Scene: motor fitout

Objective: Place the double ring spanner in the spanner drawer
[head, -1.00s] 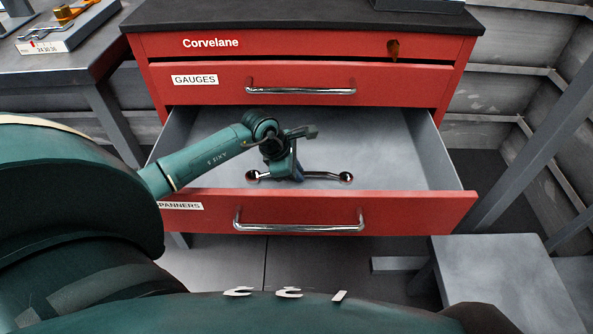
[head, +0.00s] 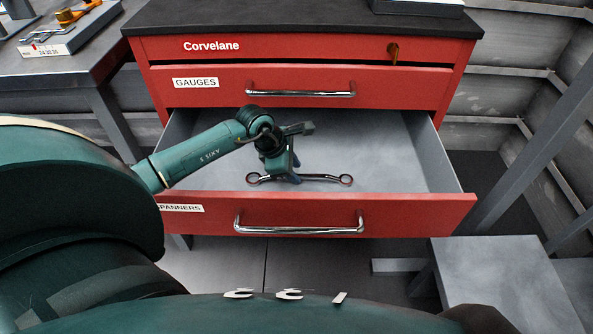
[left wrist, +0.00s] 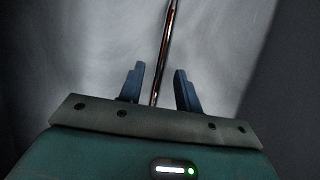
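The double ring spanner (head: 322,178) is a thin chrome bar with a ring at each end. It lies crosswise inside the open spanner drawer (head: 400,160), apparently on its grey floor. My left gripper (head: 295,179) points down into the drawer over the middle of the spanner. In the left wrist view, its two blue fingers (left wrist: 160,88) stand apart. The spanner's shaft (left wrist: 165,50) runs between them, with a gap visible on both sides. The gripper hides part of the shaft in the head view. My right gripper is not in view.
The red cabinet's GAUGES drawer (head: 405,88) is shut above. The spanner drawer's front (head: 410,212) with its chrome handle stands out toward me. The drawer is otherwise bare. A grey bench (head: 85,62) is at left, and a grey surface (head: 495,275) at lower right.

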